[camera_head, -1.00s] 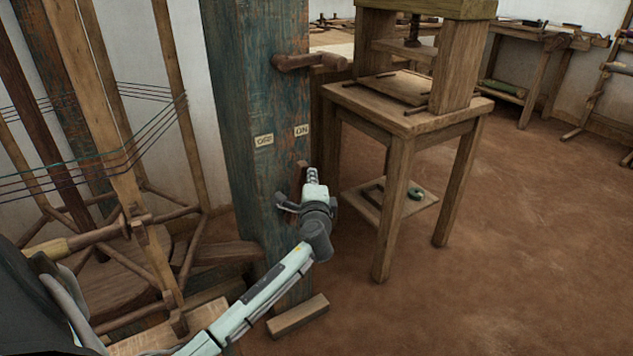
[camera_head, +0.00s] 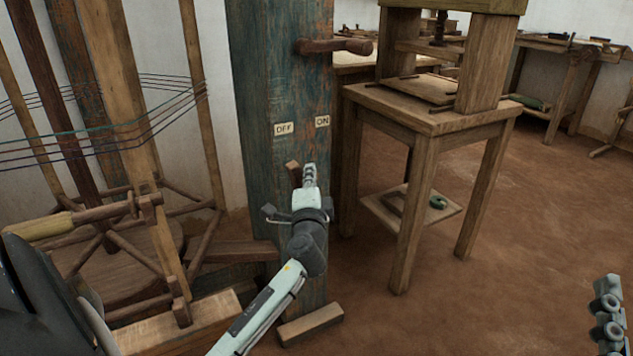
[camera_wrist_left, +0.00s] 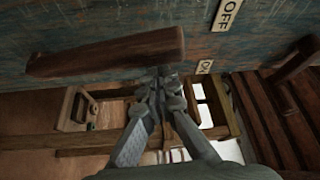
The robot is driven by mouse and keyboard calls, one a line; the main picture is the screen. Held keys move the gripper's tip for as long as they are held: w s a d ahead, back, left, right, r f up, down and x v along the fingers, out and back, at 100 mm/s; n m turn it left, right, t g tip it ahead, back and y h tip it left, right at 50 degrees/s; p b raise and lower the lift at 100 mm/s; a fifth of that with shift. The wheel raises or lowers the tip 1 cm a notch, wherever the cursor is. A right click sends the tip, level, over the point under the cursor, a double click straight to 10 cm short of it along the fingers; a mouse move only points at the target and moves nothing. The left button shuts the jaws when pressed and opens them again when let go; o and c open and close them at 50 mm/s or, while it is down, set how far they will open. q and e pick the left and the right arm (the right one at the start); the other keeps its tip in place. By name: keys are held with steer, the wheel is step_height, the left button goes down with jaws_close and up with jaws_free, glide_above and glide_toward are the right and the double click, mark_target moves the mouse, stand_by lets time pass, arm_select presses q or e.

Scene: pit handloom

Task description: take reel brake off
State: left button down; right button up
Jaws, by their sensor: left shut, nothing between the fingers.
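The brake lever (camera_head: 292,172) is a short wooden bar on the blue-green post (camera_head: 255,60). Its upper end leans toward the OFF label (camera_head: 284,128), away from the ON label (camera_head: 322,121). My left gripper (camera_head: 309,172) is shut and empty, just right of the lever in the head view and hiding its lower part. In the left wrist view, the lever (camera_wrist_left: 110,54) stretches across the upper left, and the shut fingertips (camera_wrist_left: 161,82) are close beside its end. I cannot tell whether they touch. Part of my right gripper (camera_head: 608,312) shows at the lower right edge.
A wooden reel frame with dark threads (camera_head: 150,120) stands left. A wooden handle (camera_head: 335,47) sticks out higher on the post. A wooden press table (camera_head: 430,122) stands right. The brown floor (camera_head: 500,300) is open at lower right.

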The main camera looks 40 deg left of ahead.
arm_select(q)
steer(key=shift+s+a+f+n+y+b, duration=0.2)
steer(key=shift+s+a+n+y+b, duration=0.15)
steer(key=shift+s+n+b, duration=0.65)
arm_select(e)
steer(key=s+d+r+t, duration=0.2)
steer(key=s+r+t, duration=0.1)
steer(key=r+t, duration=0.1)
steer(key=shift+s+d+r+t+y, duration=0.2)
steer(key=shift+d+r+t+y, duration=0.2)
steer(key=shift+t, duration=0.1)
arm_select(q)
steer(key=shift+w+a+m, duration=0.1)
steer(key=shift+a+m, duration=0.05)
steer(key=shift+m, duration=0.15)
